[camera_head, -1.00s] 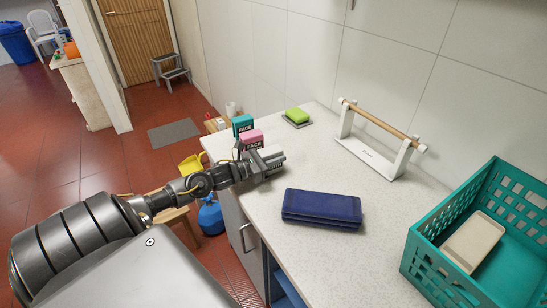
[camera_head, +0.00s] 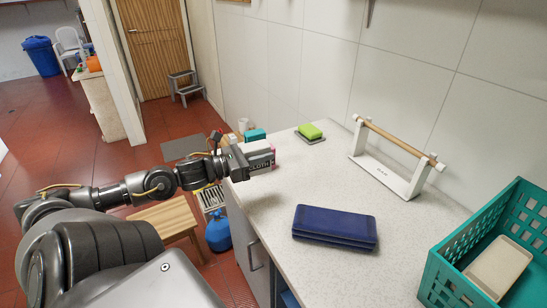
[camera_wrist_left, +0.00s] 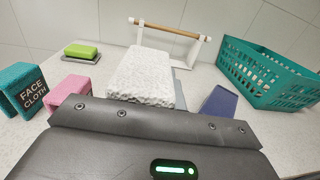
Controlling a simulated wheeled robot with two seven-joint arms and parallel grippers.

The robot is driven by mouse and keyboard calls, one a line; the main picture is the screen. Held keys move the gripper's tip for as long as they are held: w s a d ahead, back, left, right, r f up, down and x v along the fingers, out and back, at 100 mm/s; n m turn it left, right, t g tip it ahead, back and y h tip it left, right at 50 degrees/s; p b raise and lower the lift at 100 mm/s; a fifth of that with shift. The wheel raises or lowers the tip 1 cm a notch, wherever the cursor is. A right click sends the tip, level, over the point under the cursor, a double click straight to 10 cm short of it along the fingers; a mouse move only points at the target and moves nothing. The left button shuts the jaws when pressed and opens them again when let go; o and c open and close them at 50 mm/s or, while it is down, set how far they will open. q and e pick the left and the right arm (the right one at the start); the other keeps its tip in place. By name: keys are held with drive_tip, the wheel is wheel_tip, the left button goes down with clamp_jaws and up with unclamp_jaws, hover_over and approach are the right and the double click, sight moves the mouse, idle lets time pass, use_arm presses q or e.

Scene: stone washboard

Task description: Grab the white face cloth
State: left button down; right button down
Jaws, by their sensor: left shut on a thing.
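My left gripper (camera_head: 238,163) is shut on the white face cloth (camera_wrist_left: 145,76) at the counter's left edge. In the left wrist view the cloth is a thick, rough-textured white block in front of the dark gripper body. In the head view only a pale part of it (camera_head: 254,146) shows, partly hidden by the gripper. A pink face cloth (camera_wrist_left: 74,87) stands close beside it. A teal face cloth (camera_wrist_left: 22,90) stands farther left, its label readable in the wrist view. My right gripper is not in view.
A green sponge (camera_head: 309,131) on a grey dish and a white rack with a wooden bar (camera_head: 398,140) stand toward the wall. A folded navy cloth (camera_head: 334,227) lies mid-counter. A teal crate (camera_head: 448,245) stands at right. Counter between them is clear.

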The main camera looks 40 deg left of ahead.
use_arm(q)
drive_tip(key=shift+s+a+r, duration=0.1)
drive_tip(key=shift+s+r, duration=0.25)
drive_tip(key=shift+s, duration=0.4)
drive_tip(key=shift+s+a+r, duration=0.15)
drive_tip(key=shift+s+r, duration=0.15)
drive_tip(key=shift+s, duration=0.5)
drive_tip(key=shift+s+a+r, duration=0.1)
drive_tip(key=shift+s+r, duration=0.25)
drive_tip(key=shift+s, duration=0.4)
